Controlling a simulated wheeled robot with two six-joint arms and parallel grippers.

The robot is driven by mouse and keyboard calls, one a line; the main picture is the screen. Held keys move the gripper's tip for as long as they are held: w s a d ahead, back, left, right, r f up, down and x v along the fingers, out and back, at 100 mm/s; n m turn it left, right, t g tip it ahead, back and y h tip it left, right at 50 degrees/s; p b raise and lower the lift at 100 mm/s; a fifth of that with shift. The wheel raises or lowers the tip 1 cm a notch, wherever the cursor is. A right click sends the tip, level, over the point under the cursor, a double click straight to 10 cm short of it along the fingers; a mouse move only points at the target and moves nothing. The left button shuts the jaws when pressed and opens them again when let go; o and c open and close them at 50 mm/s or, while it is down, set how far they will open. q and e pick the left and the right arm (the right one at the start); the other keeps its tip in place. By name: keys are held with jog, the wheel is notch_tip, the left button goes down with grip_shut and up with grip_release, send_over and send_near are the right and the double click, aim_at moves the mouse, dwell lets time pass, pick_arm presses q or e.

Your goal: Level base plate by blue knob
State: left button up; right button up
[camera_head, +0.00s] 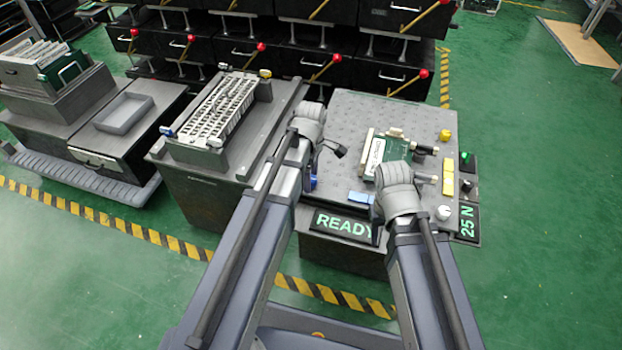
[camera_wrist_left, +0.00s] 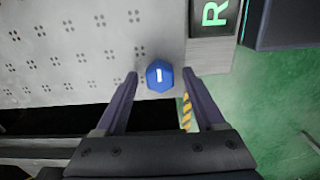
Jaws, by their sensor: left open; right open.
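The grey base plate (camera_head: 352,112), with a grid of small marks, lies on the right-hand stand; its surface also fills the upper left of the left wrist view (camera_wrist_left: 75,50). The blue knob (camera_wrist_left: 159,76), with a white mark on top, is at the plate's edge. In the head view the knob (camera_head: 313,181) is partly hidden by my left arm. My left gripper (camera_wrist_left: 160,74) is open, with one finger on each side of the knob and visible gaps between. My right gripper (camera_head: 432,178) is over the plate's right side; its fingers are hard to make out.
A green circuit board (camera_head: 385,150) lies on the plate. A yellow knob (camera_head: 445,135) and a white knob (camera_head: 443,212) are at its right corners. A READY sign (camera_head: 345,225) is on the front. A second stand with a white rack (camera_head: 215,108) is left.

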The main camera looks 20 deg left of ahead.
pick_arm(q)
grip_shut()
dwell(0.5)
jog(key=shift+m, duration=0.3)
jog(key=m, duration=0.4)
jog(key=shift+m, duration=0.3)
jog(key=m, duration=0.4)
jog(key=shift+m, duration=0.3)
jog(key=m, duration=0.5)
jog(key=shift+m, duration=2.4)
